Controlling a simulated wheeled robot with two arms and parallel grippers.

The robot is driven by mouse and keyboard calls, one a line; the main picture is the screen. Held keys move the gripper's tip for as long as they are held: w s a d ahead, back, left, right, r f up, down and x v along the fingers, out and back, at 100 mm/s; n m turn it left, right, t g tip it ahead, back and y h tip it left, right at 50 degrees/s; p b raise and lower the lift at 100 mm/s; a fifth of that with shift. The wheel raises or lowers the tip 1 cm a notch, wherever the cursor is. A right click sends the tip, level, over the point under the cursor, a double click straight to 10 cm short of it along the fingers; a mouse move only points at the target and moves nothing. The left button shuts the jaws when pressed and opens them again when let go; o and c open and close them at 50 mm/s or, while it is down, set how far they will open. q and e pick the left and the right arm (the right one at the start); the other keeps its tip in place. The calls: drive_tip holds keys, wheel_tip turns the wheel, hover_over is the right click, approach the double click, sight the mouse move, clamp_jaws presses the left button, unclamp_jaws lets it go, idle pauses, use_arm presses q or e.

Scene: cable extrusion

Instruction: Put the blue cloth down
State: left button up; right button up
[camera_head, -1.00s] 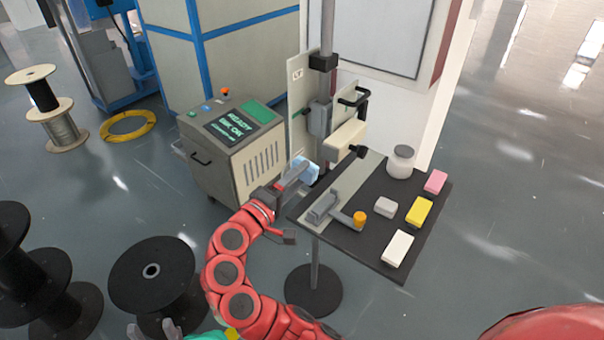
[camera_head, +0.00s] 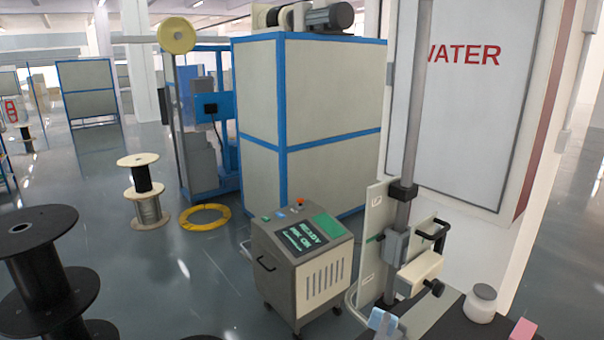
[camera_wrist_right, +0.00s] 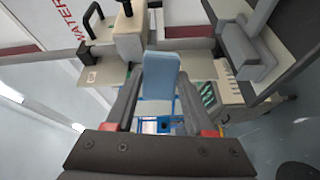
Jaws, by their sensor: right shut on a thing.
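The blue cloth (camera_wrist_right: 161,72) is a light-blue folded block between the two dark fingers of my right gripper (camera_wrist_right: 160,84) in the right wrist view. The gripper is shut on it and holds it at the fingertips. In the head view the cloth (camera_head: 383,321) shows at the bottom edge, left of the dark table (camera_head: 462,326). My right arm is otherwise below that view. I cannot tell how high the cloth is above any surface. My left gripper is not in view.
A post with a clamp (camera_head: 397,244) and a cream block (camera_head: 420,270) stands behind the table. A control cabinet (camera_head: 305,262) stands to the left. Most of the tabletop is cut off.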

drive_tip(key=s+f+n+t+y, duration=0.1)
drive_tip(key=s+f+n+y, duration=0.1)
drive_tip(key=s+f+y, duration=0.2)
drive_tip(key=s+a+f+n+t+y, duration=0.1)
drive_tip(key=s+f+n+y, duration=0.2)
drive_tip(key=s+f, duration=0.3)
wheel_tip(320, 180, down, 5)
drive_tip(key=shift+r+y, duration=0.1)
drive_tip(key=shift+y, duration=0.5)
drive_tip(key=shift+w+r, duration=0.1)
